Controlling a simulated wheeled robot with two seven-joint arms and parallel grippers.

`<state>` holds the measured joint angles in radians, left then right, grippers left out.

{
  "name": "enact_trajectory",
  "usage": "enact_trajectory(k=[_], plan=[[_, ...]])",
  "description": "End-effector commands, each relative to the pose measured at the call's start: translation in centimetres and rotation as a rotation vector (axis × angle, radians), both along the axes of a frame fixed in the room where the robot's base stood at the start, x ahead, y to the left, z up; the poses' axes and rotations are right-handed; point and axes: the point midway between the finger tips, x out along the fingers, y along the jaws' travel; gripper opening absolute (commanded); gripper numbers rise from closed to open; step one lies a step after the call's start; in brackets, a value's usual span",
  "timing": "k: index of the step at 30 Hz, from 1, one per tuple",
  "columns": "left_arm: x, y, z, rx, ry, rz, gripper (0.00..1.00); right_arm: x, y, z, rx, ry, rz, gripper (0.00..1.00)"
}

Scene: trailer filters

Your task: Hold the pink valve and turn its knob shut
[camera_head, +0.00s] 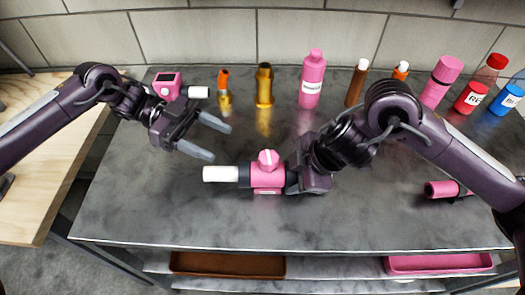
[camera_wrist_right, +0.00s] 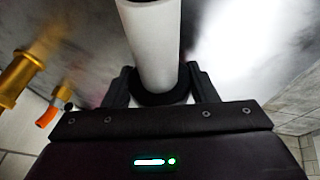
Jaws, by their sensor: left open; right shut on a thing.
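The pink valve (camera_head: 266,180) lies level above the grey table in the head view, with a pink knob (camera_head: 268,158) on top and a white pipe (camera_head: 220,174) pointing left. My right gripper (camera_head: 291,178) is shut on the valve's right end. The right wrist view shows a white pipe (camera_wrist_right: 153,45) and a dark collar between that gripper's fingers (camera_wrist_right: 160,85); the knob is not visible there. My left gripper (camera_head: 220,142) is open and empty, up and left of the knob and apart from the valve. Its fingers point right. The knob's exact turn is hard to tell.
Along the back stand a pink gauge (camera_head: 167,86), a brass fitting (camera_head: 264,86), a pink bottle (camera_head: 313,80) and several other bottles. Another pink tube part (camera_head: 441,190) lies at the right. The table (camera_head: 200,225) is clear in front. Trays sit on a shelf below.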

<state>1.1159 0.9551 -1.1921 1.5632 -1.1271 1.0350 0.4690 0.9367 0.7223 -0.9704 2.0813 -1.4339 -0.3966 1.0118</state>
Motion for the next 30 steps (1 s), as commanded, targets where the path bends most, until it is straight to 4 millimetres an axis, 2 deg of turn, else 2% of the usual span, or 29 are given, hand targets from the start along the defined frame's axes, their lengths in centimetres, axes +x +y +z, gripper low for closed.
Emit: enact_trajectory(k=[3,10,17,23,30], plan=[[0.8,-0.5,-1.2,-0.090,0.035,-0.057,0.60,0.0,0.0,0.1,0.001,-0.002,0.000,0.21],[2.0,-0.8,-2.1,-0.204,0.058,-0.083,0.60,0.0,0.0,0.1,0.001,-0.001,0.000,0.21],[1.8,-1.6,-2.4,-0.229,0.063,-0.087,0.60,0.0,0.0,0.0,0.001,-0.001,0.000,0.21],[0.9,-3.6,-2.3,-0.230,0.061,-0.085,0.60,0.0,0.0,0.0,0.001,0.000,0.000,0.21],[-1.2,-8.3,-2.4,-0.227,0.061,-0.088,0.60,0.0,0.0,0.0,0.001,0.000,0.000,0.21]])
